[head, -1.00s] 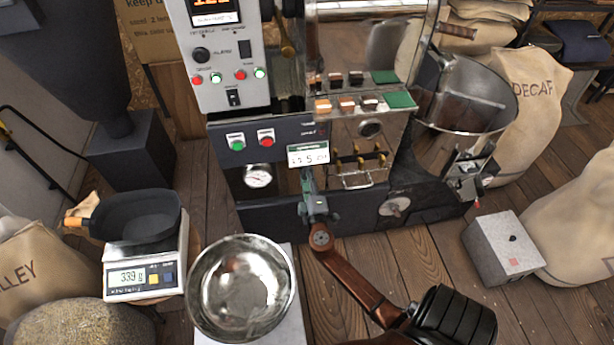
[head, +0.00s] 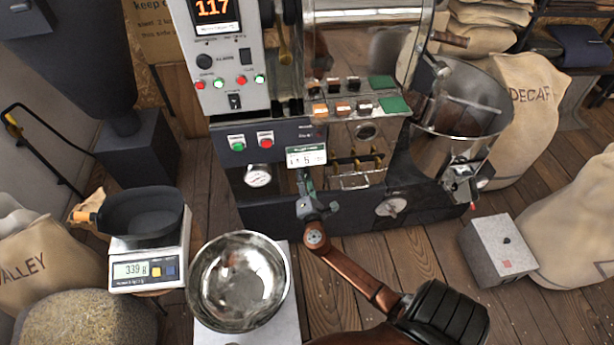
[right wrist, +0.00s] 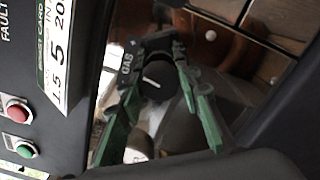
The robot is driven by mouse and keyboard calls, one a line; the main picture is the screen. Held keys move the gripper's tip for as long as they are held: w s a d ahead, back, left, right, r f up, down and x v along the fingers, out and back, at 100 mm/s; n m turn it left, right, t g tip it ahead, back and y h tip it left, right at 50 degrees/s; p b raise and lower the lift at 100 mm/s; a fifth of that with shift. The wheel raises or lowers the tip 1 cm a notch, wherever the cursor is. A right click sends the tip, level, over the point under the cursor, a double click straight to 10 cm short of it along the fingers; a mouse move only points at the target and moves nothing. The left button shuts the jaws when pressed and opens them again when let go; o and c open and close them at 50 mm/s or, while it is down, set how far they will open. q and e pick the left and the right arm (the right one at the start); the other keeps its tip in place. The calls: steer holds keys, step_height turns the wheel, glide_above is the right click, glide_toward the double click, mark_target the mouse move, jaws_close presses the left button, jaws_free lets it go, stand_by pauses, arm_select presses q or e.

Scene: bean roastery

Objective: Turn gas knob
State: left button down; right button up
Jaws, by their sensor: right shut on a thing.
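The gas knob (right wrist: 156,80) is a dark round knob with a white pointer line, beside a "GAS" label, on the shiny front of the roaster (head: 290,190). In the right wrist view my right gripper (right wrist: 160,68) has its green-grey fingers on either side of the knob, shut on it. In the head view the right gripper (head: 304,178) reaches the roaster's front just below the white card, and it hides the knob there. My left gripper is not in view.
The roast card (head: 306,156) is right above the gripper. Green and red buttons (head: 251,142) and a round gauge (head: 257,176) are to its left. A steel bowl (head: 203,310) and a scale (head: 150,268) with a black pan stand at lower left. A grey box (head: 490,250) stands at right.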

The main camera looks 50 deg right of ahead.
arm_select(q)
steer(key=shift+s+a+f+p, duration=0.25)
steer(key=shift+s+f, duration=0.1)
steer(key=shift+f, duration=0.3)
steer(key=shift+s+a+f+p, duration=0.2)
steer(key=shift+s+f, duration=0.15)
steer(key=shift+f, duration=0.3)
arm_select(e)
steer(key=shift+f+n, duration=0.1)
steer(key=shift+n, duration=1)
steer(key=o, duration=1.2)
steer(key=shift+c, duration=0.2)
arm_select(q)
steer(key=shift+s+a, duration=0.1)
arm_select(e)
steer(key=shift+a, duration=0.1)
steer(key=v, duration=1.2)
